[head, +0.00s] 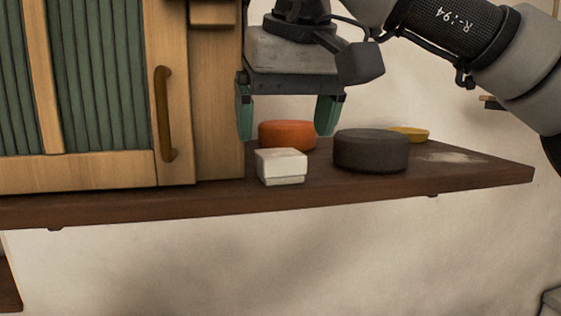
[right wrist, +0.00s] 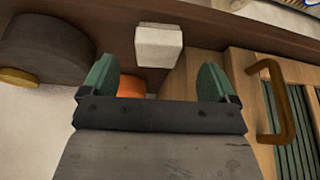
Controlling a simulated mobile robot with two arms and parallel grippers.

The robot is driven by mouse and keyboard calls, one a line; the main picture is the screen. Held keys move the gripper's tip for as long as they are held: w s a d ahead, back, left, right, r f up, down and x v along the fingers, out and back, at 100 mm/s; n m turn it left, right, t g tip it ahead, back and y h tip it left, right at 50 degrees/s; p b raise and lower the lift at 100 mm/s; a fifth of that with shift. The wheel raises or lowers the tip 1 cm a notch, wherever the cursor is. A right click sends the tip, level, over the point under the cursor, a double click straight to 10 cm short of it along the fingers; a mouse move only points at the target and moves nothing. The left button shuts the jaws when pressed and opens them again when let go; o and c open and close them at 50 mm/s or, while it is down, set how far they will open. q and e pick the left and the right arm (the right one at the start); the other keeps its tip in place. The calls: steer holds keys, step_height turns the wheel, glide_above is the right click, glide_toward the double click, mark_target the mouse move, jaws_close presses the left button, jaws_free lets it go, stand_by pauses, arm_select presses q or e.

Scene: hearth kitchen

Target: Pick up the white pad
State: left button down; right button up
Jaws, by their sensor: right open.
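The white pad (head: 281,166) is a small white block on the dark wooden shelf, near its front edge and beside the cabinet. It also shows in the right wrist view (right wrist: 159,46), beyond and between the fingertips. My right gripper (head: 285,118) is open and empty, with green fingers pointing down. In the head view it hangs above the shelf, higher than the white pad and apart from it. In the right wrist view the fingers (right wrist: 158,78) frame an orange round piece (right wrist: 130,88), partly hidden by the gripper. My left gripper is not in view.
A dark grey round block (head: 371,151) stands just right of the white pad, with a yellow disc (head: 409,134) behind it. The wooden cabinet (head: 218,120) with a handle (head: 163,113) closes off the left side. The shelf (head: 480,172) is free at the right.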

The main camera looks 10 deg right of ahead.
mark_target(284, 155)
steer(key=shift+w+f, duration=0.25)
steer(key=shift+f, duration=0.05)
steer(key=p+x, duration=0.2)
steer(key=x, duration=0.2)
steer(key=shift+s+d+f, duration=0.1)
steer(key=shift+s+f, duration=0.05)
steer(key=shift+f, duration=0.3)
steer(key=shift+c, duration=0.6)
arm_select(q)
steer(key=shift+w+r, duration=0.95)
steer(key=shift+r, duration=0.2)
arm_select(e)
steer(key=c, duration=0.9)
